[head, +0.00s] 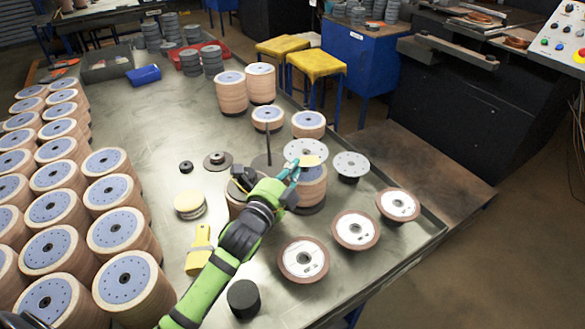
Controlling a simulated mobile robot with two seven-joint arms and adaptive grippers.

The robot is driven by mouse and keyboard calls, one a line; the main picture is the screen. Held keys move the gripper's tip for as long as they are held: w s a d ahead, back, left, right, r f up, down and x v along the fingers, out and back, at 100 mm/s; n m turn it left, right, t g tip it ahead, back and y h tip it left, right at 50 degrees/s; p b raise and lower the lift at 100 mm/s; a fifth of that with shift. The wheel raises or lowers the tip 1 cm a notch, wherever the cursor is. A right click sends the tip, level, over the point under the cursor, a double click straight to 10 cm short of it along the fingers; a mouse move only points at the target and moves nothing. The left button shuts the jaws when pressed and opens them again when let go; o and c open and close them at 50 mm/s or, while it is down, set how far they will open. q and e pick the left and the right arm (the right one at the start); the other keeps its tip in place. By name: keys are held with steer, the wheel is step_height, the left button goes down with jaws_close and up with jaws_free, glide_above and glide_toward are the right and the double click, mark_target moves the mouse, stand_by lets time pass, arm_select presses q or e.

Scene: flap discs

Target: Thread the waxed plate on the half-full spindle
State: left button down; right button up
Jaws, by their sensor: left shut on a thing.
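My left gripper (293,170) is shut on the edge of a pale grey plate with small holes (303,148). A yellow patch (310,160) shows at the plate's near side. In the picture the plate overlaps the top of a short tan stack with a blue-grey face (313,190) on a dark base. I cannot tell whether plate and stack touch, and no rod shows there. To the left a thin dark upright spindle (268,140) stands on a dark round base, with no discs visible on its rod. My right gripper is not in view.
Another pale plate (351,163) sits on a black stand to the right. Several brown discs (355,229) lie along the right edge. A yellow tool (199,248), a black cylinder (243,298) and a pad stack (190,203) stand near my arm. Tall stacks (55,208) fill the left.

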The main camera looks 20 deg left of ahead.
arm_select(q)
steer(key=shift+f+b, duration=0.3)
steer(key=shift+f, duration=0.3)
steer(key=c, duration=1.3)
jaws_free()
steer(key=shift+c, duration=0.2)
steer(key=shift+s, duration=0.15)
steer(key=s+a, duration=0.1)
steer(key=s, duration=1)
steer(key=shift+s+a, duration=0.2)
steer(key=shift+s, duration=0.15)
